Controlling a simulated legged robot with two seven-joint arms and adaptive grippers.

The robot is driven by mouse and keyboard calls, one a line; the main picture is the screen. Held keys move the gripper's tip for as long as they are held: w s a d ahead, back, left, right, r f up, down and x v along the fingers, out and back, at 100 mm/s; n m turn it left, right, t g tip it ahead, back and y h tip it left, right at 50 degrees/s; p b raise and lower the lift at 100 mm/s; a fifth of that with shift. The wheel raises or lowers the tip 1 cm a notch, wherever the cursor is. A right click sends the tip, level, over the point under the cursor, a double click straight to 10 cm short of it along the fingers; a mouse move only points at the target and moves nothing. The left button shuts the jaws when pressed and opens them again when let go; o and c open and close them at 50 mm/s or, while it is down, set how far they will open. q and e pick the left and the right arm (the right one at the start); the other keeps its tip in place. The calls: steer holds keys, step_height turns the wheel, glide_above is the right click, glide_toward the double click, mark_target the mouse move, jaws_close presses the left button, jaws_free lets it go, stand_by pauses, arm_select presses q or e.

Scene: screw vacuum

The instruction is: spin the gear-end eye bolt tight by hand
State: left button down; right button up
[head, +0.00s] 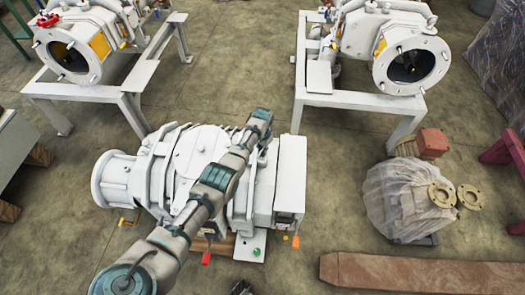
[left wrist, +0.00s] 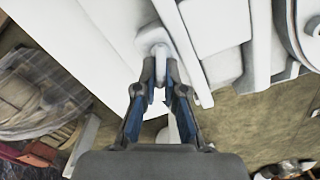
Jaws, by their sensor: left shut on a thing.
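The white eye bolt (left wrist: 155,42) stands on the white pump body, upper middle of the left wrist view. My left gripper (left wrist: 161,64) is shut on it, with one blue-and-grey finger on each side of its ring. The white vacuum pump (head: 204,148) fills the centre of the head view. My left arm crosses over it from the lower left, and its wrist is above the pump's right part. The eye bolt and fingertips cannot be made out in the head view. How deep the bolt sits cannot be told. My right gripper is not in view.
Two more white pumps on frames (head: 87,93) and (head: 345,98) stand at the back. A plastic-wrapped part (head: 395,198) with brass flanges (head: 442,194) is at right. A brown beam (head: 420,272) lies at lower right. The floor between is clear.

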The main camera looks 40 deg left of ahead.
arm_select(q)
steer(key=shift+w+r, duration=0.2)
steer(key=shift+r, duration=0.1)
steer(key=c, duration=1.3)
jaws_free()
steer(key=shift+o, duration=0.2)
steer(key=shift+s, duration=0.15)
steer(key=shift+f, duration=0.1)
step_height(320, 180, up, 12)
steer(key=shift+f, duration=0.1)
